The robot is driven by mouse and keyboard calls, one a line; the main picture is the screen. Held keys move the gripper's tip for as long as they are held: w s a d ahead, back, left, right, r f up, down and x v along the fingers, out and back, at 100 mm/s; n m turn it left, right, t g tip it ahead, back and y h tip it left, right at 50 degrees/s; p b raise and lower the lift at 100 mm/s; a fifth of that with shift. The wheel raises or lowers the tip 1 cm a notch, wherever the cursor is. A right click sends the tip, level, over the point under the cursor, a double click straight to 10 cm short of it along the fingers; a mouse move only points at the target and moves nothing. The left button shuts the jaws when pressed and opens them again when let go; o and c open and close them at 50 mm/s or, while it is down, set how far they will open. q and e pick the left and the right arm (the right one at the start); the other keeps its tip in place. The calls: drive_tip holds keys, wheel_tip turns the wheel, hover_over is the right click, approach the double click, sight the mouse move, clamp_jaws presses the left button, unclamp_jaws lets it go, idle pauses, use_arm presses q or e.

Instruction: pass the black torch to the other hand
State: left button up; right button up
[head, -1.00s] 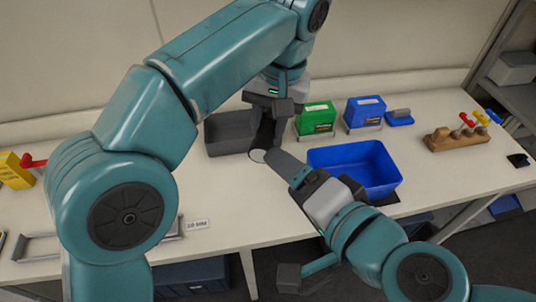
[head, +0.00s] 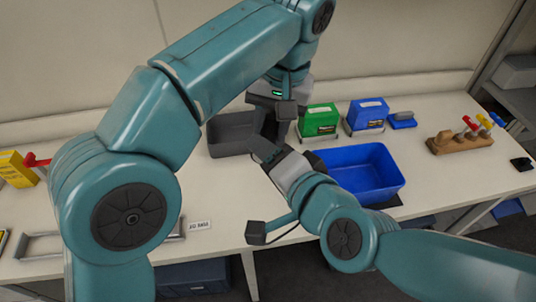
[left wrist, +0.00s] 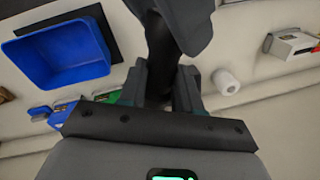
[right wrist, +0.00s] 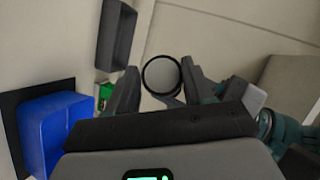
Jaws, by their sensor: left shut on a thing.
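The black torch (left wrist: 158,75) is clamped between the fingers of my left gripper (left wrist: 160,88) in the left wrist view. My left gripper (head: 272,122) is over the table by the grey bin in the head view. My right gripper (head: 264,150) is just below it, close to the torch's lower end. In the right wrist view the torch's round end (right wrist: 161,75) faces the camera between the open fingers of my right gripper (right wrist: 162,85). I cannot tell whether the fingers touch it. In the head view the arms mostly hide the torch.
A grey bin (head: 228,143) and a blue bin (head: 398,184) stand on the table close to the grippers. A green box (head: 319,118) and a blue box (head: 366,112) are behind. A wooden block (head: 462,145) with coloured-topped items is at right. A yellow box (head: 14,170) is at left.

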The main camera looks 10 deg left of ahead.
drive_tip(key=c, duration=0.5)
use_arm(q)
drive_tip(key=o, duration=1.2)
drive_tip(key=shift+c, duration=0.2)
use_arm(e)
drive_tip(key=shift+c, duration=0.2)
